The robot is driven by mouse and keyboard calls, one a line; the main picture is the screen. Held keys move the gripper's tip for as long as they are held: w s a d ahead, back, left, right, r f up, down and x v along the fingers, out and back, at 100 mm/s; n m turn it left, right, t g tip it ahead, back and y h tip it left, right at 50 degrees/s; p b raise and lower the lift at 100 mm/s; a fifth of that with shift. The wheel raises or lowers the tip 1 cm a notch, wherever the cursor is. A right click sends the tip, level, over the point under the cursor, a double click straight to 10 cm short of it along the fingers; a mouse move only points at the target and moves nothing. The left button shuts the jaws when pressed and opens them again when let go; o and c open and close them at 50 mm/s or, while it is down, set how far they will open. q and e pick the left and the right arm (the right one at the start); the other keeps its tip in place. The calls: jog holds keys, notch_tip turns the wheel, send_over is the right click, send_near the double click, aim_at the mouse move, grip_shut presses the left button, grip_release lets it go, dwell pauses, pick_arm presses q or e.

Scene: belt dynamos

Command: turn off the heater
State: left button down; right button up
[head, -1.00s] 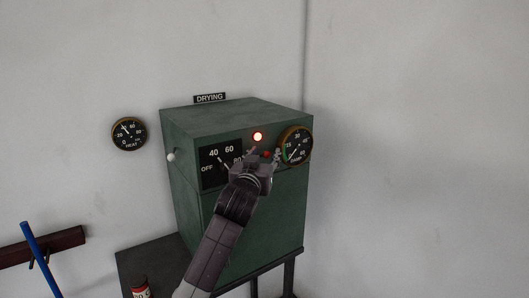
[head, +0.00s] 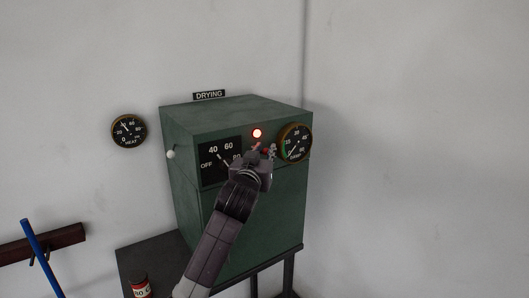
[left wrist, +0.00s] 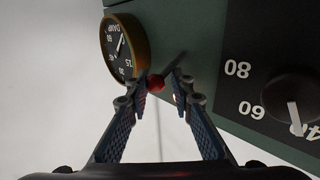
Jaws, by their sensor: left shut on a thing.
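The green heater cabinet (head: 250,215) stands against the wall under a DRYING sign (head: 209,95). Its front has a black temperature dial plate (head: 213,175) marked OFF, 40, 60 and 80, and a glowing orange-red lamp (head: 257,133). The dial knob (left wrist: 288,88) shows in the left wrist view, its white pointer near 40. My left gripper (head: 264,153) is at the front panel, between the dial and the damp gauge (head: 295,142). In the left wrist view its fingertips are closed around a small red-tipped switch (left wrist: 155,83). My right gripper is not in view.
A round heat gauge (head: 129,131) hangs on the wall at left. A white ball knob (head: 170,155) sticks out of the cabinet's left side. A red can (head: 140,287) stands on the dark table (head: 150,258). A blue handle (head: 40,257) leans at lower left. The right side is bare wall.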

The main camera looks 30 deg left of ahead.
pick_arm(q)
jog(key=shift+d+f+b, duration=0.1)
jog(key=shift+f+b, duration=0.55)
jog(key=shift+f, duration=0.1)
notch_tip(320, 180, down, 4)
jog(key=m+t+h+b, duration=0.1)
jog(key=m+t+b, duration=0.1)
jog(key=b, duration=0.4)
jog(key=m+t+h+b, duration=0.1)
jog(key=m+t+b, duration=0.1)
jog(key=m+b, duration=0.3)
jog(key=m+t+h+b, duration=0.1)
jog(key=m+t+b, duration=0.2)
jog(key=b, duration=0.4)
jog(key=shift+r+m, duration=0.1)
jog(key=shift+m, duration=0.2)
